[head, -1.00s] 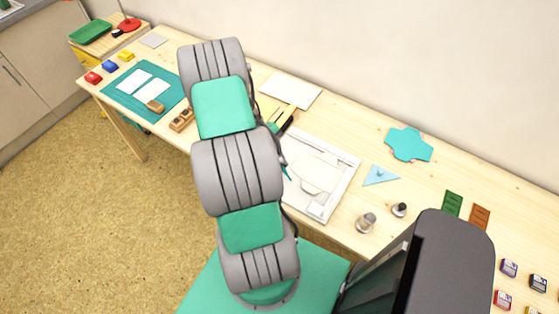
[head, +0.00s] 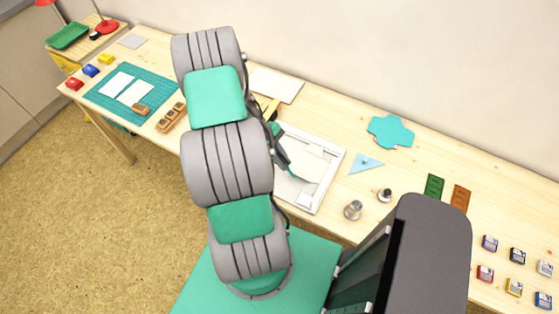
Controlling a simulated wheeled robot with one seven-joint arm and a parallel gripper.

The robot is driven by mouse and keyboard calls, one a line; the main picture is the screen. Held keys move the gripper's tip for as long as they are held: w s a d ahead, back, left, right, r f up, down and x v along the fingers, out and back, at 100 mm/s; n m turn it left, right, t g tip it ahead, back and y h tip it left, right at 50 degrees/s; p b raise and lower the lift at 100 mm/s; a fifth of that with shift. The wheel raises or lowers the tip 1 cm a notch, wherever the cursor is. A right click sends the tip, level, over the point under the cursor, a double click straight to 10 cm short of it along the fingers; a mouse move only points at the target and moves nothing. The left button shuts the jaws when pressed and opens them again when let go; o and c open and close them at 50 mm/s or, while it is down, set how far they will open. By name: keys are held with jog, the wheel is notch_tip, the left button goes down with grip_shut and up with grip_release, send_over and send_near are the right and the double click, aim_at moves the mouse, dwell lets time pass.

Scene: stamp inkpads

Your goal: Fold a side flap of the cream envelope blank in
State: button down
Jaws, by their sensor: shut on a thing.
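The cream envelope blank (head: 318,163) lies on a white framed board (head: 331,182) at the middle of the bench. Its left part is hidden by my arm and gripper. My gripper (head: 296,174) is low over the left half of the blank, its dark fingers pointing down and right. It is shut, apparently on a side flap of the blank. The pinched edge is too small to make out, and the flap's fold angle cannot be told.
Right of the board are a blue triangle (head: 366,164), a teal shaped sheet (head: 391,131) and two metal-looking stamps (head: 353,210) (head: 385,195). A white sheet (head: 278,85) lies behind. A green cutting mat (head: 159,95) is at left; several inkpads (head: 485,273) at right.

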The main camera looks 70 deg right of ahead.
jog(key=shift+s+d+r, duration=0.1)
jog(key=shift+d+r, duration=0.05)
jog(key=shift+d, duration=0.35)
jog(key=shift+s+d+r, duration=0.1)
jog(key=shift+d, duration=0.4)
jog(key=shift+d+f, duration=0.3)
jog(key=shift+d, duration=0.45)
jog(key=shift+f, duration=0.1)
jog(key=shift+f+b, duration=0.55)
jog(key=shift+b, duration=0.1)
jog(key=shift+d, duration=0.1)
jog(key=shift+r, duration=0.15)
notch_tip(320, 180, up, 2)
jog(key=shift+r+p, duration=0.1)
jog(key=shift+p, duration=0.6)
jog(key=shift+r, duration=2.3)
